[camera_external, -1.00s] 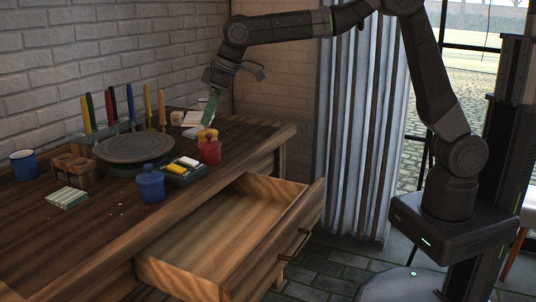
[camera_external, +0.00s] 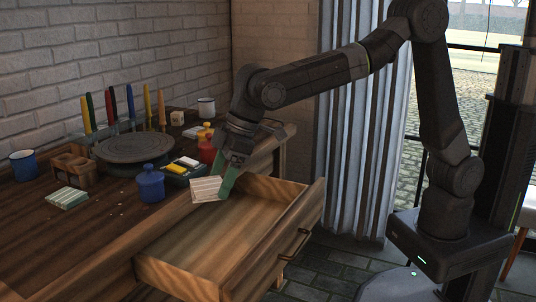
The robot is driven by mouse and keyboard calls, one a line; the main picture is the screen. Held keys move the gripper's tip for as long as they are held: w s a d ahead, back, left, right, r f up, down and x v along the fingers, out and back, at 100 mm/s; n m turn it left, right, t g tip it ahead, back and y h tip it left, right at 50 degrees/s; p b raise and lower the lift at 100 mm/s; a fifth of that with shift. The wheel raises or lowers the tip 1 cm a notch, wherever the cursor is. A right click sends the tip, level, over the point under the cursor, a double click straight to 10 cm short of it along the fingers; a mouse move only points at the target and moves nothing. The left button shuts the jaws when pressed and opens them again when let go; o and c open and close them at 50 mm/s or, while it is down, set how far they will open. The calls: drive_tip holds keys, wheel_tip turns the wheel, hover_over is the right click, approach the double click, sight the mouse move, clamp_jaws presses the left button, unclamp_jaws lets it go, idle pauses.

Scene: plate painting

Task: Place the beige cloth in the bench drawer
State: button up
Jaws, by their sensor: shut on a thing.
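The beige cloth (camera_external: 205,189), a flat folded square with pale stripes, hangs tilted at the tip of my gripper (camera_external: 224,193). My gripper has green fingers and is shut on the cloth's right edge. It points down from the upper right, over the back left part of the open bench drawer (camera_external: 212,252). The drawer is pulled far out and its visible floor is bare. The cloth seems to be above the bench's front edge and the drawer; its exact height is hard to tell.
On the bench (camera_external: 110,222) stand a blue jar (camera_external: 150,186), a red jar (camera_external: 207,151) partly behind my arm, a turntable (camera_external: 133,149), a paint box (camera_external: 184,171) and a white mug (camera_external: 206,107). A green-striped cloth (camera_external: 68,198) lies front left.

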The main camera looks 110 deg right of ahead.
sight(222, 264)
wheel_tip(222, 264, down, 20)
drive_tip(key=shift+r+b, duration=0.1)
drive_tip(key=shift+b, duration=0.75)
drive_tip(key=o, duration=0.7)
drive_tip(key=shift+f, duration=0.2)
drive_tip(key=shift+c, duration=0.2)
drive_tip(key=shift+r, duration=0.3)
drive_tip(key=p+v, duration=0.1)
drive_tip(key=v, duration=1)
drive_tip(key=shift+s+r+p, duration=0.15)
drive_tip(key=shift+r+p, duration=0.2)
drive_tip(key=shift+r, duration=0.05)
